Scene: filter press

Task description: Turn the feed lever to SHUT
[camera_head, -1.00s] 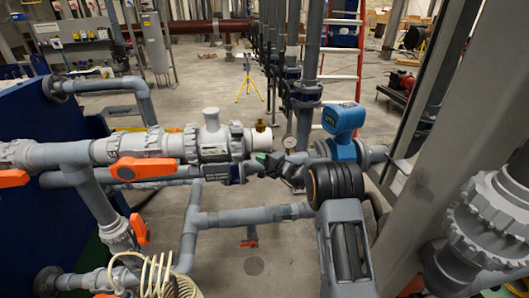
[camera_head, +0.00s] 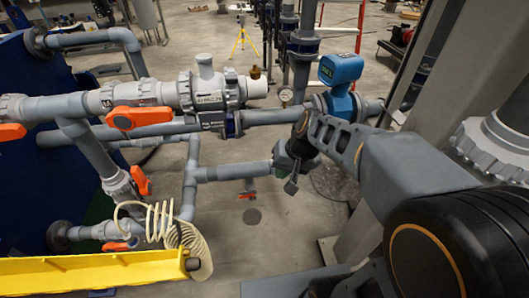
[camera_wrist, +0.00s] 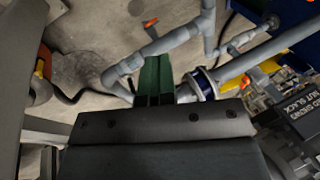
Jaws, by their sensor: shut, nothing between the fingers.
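Several orange levers sit on the grey pipework in the head view. A large orange lever (camera_head: 140,117) lies level along the upper pipe, and another orange handle (camera_head: 12,131) shows at the left edge. A smaller orange lever (camera_head: 141,180) hangs slanted at the lower-left valve. I cannot tell by marking which is the feed lever. My gripper (camera_head: 291,184) is right of these levers, in front of the pipes, and touches none of them. In the wrist view my gripper's dark green fingers (camera_wrist: 155,66) are together and empty, above a grey pipe and the floor.
A yellow beam (camera_head: 90,272) crosses the lower left, with a cream coiled hose (camera_head: 165,222) behind it. A grey column (camera_head: 420,75) stands at right. Floor shows between the pipes.

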